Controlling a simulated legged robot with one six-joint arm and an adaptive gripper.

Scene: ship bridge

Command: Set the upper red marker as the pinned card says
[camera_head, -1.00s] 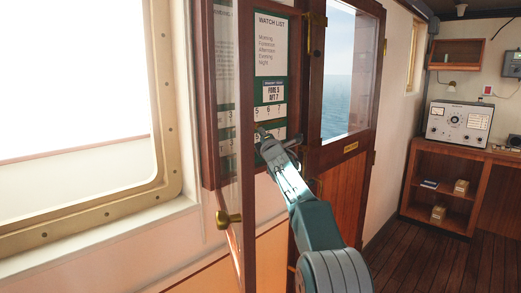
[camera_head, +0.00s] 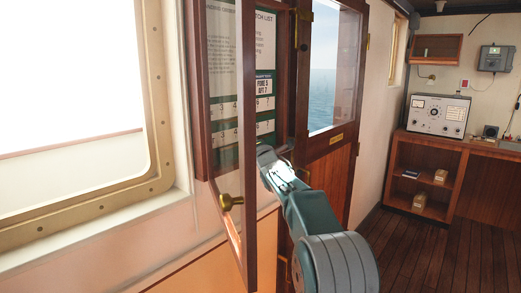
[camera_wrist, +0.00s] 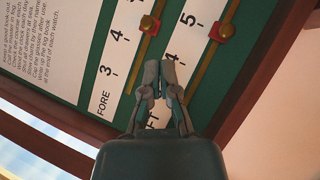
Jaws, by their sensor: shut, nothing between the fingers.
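The pinned card (camera_head: 264,86) on the green board reads FORE 5, AFT 7. The wrist view shows the board tilted, with a FORE scale strip and an AFT scale strip beside brass rails. The upper red marker (camera_wrist: 148,24), brass-knobbed, sits on the FORE rail past the 4; the number beyond is cut off. The lower red marker (camera_wrist: 222,32) is near the 5 on the AFT rail. My gripper (camera_wrist: 160,68) is shut and empty, covering part of the AFT label, apart from both markers. In the head view, my gripper (camera_head: 265,153) is just below the scales.
The glazed cabinet door (camera_head: 226,130) stands open left of my arm, with a brass knob (camera_head: 229,201). A wooden door (camera_head: 326,185) with a window is to the right. A shelf unit (camera_head: 425,180) with a grey instrument stands farther back. The wooden floor there is clear.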

